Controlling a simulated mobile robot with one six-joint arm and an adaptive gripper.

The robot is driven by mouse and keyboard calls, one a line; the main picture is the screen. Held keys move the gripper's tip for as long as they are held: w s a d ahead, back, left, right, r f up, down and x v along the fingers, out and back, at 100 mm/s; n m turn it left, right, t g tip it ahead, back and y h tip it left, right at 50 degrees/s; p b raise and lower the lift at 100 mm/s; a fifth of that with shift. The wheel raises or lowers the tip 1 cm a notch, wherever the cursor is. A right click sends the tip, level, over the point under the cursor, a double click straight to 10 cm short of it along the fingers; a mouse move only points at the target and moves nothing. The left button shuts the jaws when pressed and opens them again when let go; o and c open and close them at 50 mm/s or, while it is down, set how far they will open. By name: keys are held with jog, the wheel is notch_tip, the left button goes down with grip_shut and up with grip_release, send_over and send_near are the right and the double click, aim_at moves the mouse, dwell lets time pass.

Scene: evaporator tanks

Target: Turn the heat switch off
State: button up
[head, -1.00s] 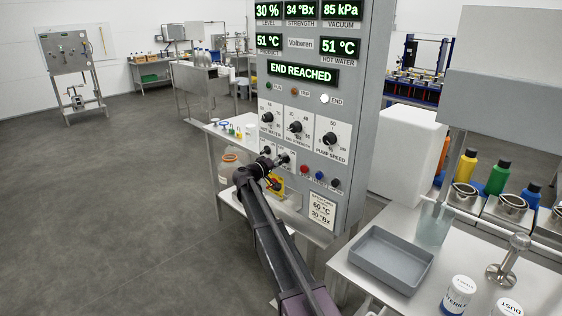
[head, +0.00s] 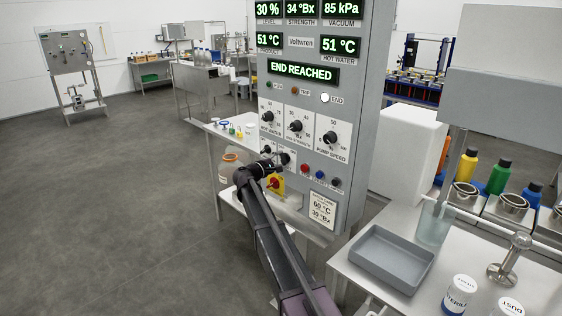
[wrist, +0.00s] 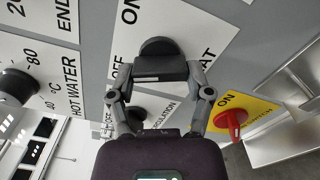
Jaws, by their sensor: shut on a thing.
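The heat switch (wrist: 158,52) is a dark knob on a white label with ON, OFF and a partly hidden HEAT in the wrist view. My gripper (wrist: 162,78) is shut on this knob, a finger on each side. The fingers and knob body hide part of the label, and I cannot tell which mark the knob points to. In the head view my gripper (head: 277,162) is at the lower left of the grey control panel (head: 353,110), largely covering the small switches there.
A red rotary switch (wrist: 231,117) on a yellow plate sits close to my right finger. The hot water knob (wrist: 17,86) is at the left. The panel display (head: 303,71) reads END REACHED. A grey tray (head: 392,257) lies on the right bench.

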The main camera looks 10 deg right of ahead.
jog(key=n, duration=0.4)
jog(key=shift+w, duration=0.15)
dwell(0.4)
jog(key=o, duration=1.1)
jog(key=shift+o, duration=0.2)
jog(key=v, duration=1.2)
